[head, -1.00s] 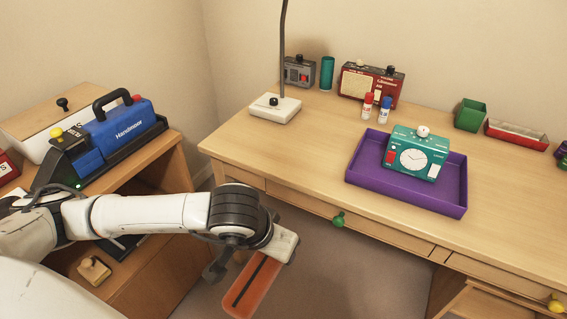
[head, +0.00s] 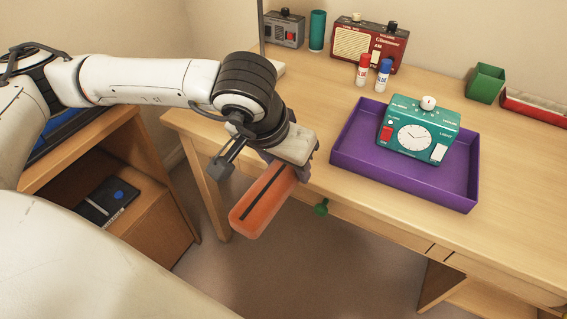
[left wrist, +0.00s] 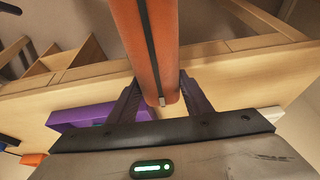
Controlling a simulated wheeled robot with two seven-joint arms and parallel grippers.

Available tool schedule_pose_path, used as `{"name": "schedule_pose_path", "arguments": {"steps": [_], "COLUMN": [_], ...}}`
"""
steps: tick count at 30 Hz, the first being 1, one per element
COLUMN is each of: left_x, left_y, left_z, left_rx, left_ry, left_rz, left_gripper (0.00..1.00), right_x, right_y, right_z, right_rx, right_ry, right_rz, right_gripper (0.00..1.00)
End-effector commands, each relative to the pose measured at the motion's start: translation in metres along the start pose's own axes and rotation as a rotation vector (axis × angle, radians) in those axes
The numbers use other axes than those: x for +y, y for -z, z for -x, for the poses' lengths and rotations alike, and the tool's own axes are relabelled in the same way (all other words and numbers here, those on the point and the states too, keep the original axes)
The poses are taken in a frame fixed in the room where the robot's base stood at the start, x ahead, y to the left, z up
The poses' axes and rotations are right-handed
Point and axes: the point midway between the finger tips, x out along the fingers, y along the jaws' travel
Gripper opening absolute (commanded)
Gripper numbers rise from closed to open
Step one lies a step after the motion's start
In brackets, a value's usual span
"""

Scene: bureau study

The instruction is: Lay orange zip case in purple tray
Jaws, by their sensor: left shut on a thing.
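The orange zip case (head: 262,202) has a dark zip strip along its top. My left gripper (head: 296,172) is shut on one end of it and holds it in front of the desk's front edge, with the far end hanging over the floor. In the left wrist view the case (left wrist: 146,45) sits between the two fingers (left wrist: 158,100). The purple tray (head: 360,165) lies on the desk, to the right of the gripper and apart from it. A teal clock device (head: 418,128) stands in the tray. My right gripper is not in view.
A red and a blue capped bottle (head: 383,75) stand behind the tray, with a red radio (head: 370,43) further back. A green box (head: 485,83) is at the right.

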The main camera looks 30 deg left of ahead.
Motion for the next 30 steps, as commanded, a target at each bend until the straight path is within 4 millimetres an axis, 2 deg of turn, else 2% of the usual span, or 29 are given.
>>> {"name": "schedule_pose_path", "arguments": {"steps": [1, 7, 22, 26, 30], "left_x": [-0.003, -0.009, -0.011, -0.010, -0.010], "left_y": [0.004, 0.009, 0.011, 0.017, 0.028], "left_z": [0.001, 0.012, 0.020, 0.035, 0.059], "left_rx": [0.008, 0.001, -0.003, -0.003, -0.003], "left_ry": [0.007, 0.019, 0.021, 0.021, 0.020], "left_rz": [0.007, 0.033, 0.041, 0.040, 0.040], "left_gripper": [0.20, 0.20, 0.20, 0.20, 0.20], "right_x": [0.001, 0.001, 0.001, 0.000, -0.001], "right_y": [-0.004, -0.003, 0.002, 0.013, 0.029], "right_z": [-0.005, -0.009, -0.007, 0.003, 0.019], "right_rx": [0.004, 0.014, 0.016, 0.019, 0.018], "right_ry": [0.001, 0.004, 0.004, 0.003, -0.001], "right_rz": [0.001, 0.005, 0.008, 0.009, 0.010], "right_gripper": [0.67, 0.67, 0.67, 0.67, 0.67]}}
